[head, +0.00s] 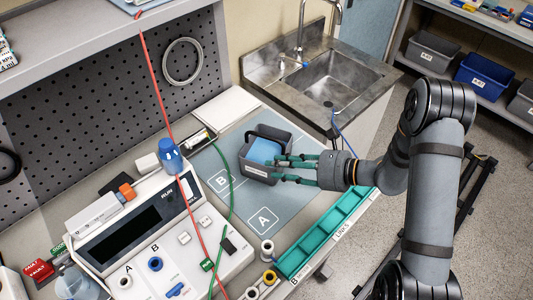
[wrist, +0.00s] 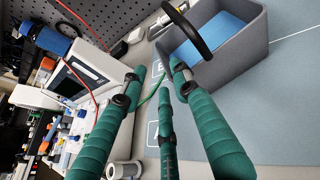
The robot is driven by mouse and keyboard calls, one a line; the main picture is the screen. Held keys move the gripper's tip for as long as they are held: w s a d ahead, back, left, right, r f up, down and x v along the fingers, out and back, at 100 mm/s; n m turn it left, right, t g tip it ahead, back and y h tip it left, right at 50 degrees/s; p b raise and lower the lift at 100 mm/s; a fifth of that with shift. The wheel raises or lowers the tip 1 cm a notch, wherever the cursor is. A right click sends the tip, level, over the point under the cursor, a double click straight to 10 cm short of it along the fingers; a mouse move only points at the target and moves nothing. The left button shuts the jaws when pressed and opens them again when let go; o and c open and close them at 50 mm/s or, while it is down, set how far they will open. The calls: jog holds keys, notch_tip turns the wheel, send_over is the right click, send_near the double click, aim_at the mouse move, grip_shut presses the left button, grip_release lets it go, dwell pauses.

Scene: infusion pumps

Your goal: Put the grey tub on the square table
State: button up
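The grey tub (head: 258,173) stands upright on the blue-grey mat (head: 300,200) beside the square marked B. It has a dark handle and a blue item inside. In the wrist view the tub (wrist: 240,55) fills the upper right, with its handle raised at its left end. My gripper (head: 277,169) has green fingers and is at the tub's right side in the head view. The fingers are spread apart with nothing visible between them; in the wrist view its fingertips (wrist: 156,78) are close to the tub's corner. I cannot tell whether they touch it. I cannot make out a square table.
A white pump console (head: 140,230) stands left of the mat, with red and green tubes running over it. A teal divided tray (head: 325,232) lies along the bench's front edge. A sink (head: 335,80) is behind. Shelves with bins (head: 485,75) stand at the right.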

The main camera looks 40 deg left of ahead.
jog(key=p+x, duration=0.3)
jog(key=x, duration=0.5)
jog(key=shift+f, duration=0.25)
jog(key=c, duration=0.3)
jog(key=c, duration=0.4)
grip_shut()
dwell(0.4)
